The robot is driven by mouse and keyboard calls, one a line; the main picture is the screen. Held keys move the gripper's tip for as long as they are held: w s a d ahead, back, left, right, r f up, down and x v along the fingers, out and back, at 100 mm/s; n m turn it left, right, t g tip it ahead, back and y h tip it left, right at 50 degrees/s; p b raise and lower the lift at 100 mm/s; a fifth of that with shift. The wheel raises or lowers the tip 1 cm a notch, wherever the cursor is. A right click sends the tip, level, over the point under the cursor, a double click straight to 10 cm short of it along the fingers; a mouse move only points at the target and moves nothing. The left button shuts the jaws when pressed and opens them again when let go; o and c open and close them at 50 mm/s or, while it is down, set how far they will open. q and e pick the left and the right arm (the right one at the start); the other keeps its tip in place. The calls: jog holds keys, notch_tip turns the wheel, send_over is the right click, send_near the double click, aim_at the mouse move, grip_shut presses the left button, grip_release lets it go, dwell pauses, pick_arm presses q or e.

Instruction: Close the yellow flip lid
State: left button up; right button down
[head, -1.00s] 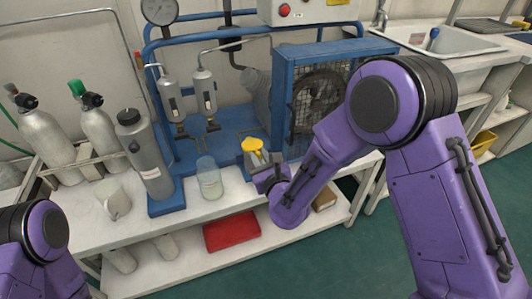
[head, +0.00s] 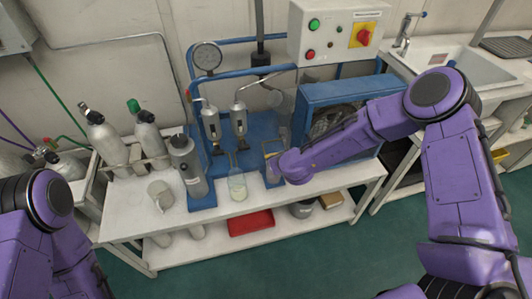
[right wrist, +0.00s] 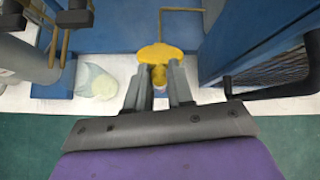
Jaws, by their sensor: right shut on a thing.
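The yellow flip lid (right wrist: 157,51) shows in the right wrist view, just beyond my right fingertips, with a narrow yellow part reaching back between them. My right gripper (right wrist: 160,76) is shut on that yellow part. In the head view my right gripper is at the front edge of the blue base, right of the clear beaker, and my own arm hides most of it and the lid. I cannot tell the lid's exact angle. My left arm shows at the left of the head view, but its gripper is out of the picture.
The clear beaker (head: 237,187) stands close left of my right gripper, also in the wrist view (right wrist: 95,80). A grey cylinder (head: 188,168) stands further left. The blue fan guard (head: 335,97) rises close on the right. A red tray (head: 250,222) lies on the lower shelf.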

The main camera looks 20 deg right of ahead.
jog(key=shift+w+r, duration=0.1)
dwell(0.4)
jog(key=c, duration=1)
grip_release()
jog(key=shift+c, duration=0.2)
jog(key=v, duration=1)
jog(key=shift+r, duration=0.25)
jog(key=shift+d, duration=0.1)
